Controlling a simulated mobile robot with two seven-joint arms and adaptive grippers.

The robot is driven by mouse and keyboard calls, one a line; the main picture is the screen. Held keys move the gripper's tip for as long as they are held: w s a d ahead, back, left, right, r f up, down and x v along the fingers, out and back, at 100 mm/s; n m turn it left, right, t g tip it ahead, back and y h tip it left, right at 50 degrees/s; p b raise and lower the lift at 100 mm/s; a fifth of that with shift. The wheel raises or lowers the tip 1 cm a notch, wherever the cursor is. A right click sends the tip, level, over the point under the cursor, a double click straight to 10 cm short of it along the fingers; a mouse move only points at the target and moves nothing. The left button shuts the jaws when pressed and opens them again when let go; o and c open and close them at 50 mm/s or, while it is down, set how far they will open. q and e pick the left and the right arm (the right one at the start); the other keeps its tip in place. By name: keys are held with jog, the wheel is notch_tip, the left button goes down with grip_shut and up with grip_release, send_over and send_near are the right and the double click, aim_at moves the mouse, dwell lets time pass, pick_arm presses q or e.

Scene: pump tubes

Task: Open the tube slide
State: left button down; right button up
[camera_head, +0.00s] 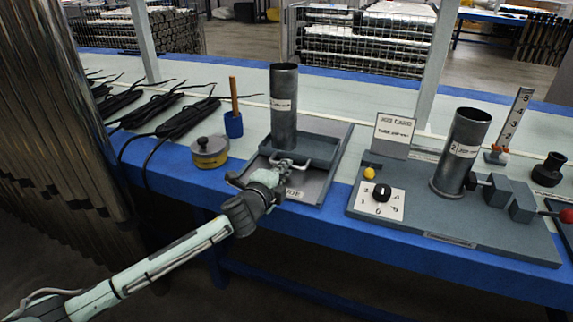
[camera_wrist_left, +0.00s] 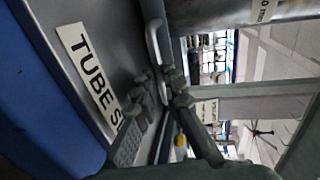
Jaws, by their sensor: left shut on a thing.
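The tube slide (camera_head: 330,160) is a grey tray-like unit on the blue-edged bench, with a tall grey tube (camera_head: 284,105) standing in it. My left gripper (camera_head: 288,168) reaches in from the front left and is shut on the handle. In the left wrist view the handle (camera_wrist_left: 153,40) passes between the fingers (camera_wrist_left: 168,85), beside the label (camera_wrist_left: 88,75) reading "TUBE S", its end hidden by a finger. The gripped part of the handle is partly hidden. My right gripper does not show.
Right of the slide is a grey station with a second tube (camera_head: 461,150), a dial (camera_head: 381,195), a yellow knob (camera_head: 369,173) and a job card (camera_head: 391,135). To the left stand a round tin (camera_head: 210,152), a blue holder with a stick (camera_head: 233,123), and black cable bundles (camera_head: 185,118).

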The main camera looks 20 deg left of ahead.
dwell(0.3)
pick_arm(q)
jog(key=c, duration=1.9)
grip_release()
jog(key=shift+s, duration=0.15)
jog(key=v, duration=1.1)
jog(key=shift+s+r, duration=0.1)
jog(key=shift+s, duration=0.25)
jog(key=s+a+f+n+g+y+p, duration=0.1)
jog(key=s+a+f+n+g+y, duration=0.15)
jog(key=s+f+n, duration=0.4)
jog(key=s+a+f+n+g+y+p, duration=0.15)
jog(key=s+f+n+g, duration=0.25)
jog(key=f, duration=0.5)
jog(key=s+f+n+g, duration=0.2)
jog(key=s+f, duration=0.1)
jog(key=s, duration=0.1)
jog(key=s+f+n+g+h, duration=0.1)
jog(key=s+f+n+g, duration=0.1)
jog(key=s, duration=0.3)
jog(key=s+f+n+g+h, duration=0.1)
jog(key=s+f+n+g, duration=0.1)
jog(key=s+f, duration=0.3)
jog(key=shift+s+d, duration=0.2)
jog(key=shift+s, duration=0.05)
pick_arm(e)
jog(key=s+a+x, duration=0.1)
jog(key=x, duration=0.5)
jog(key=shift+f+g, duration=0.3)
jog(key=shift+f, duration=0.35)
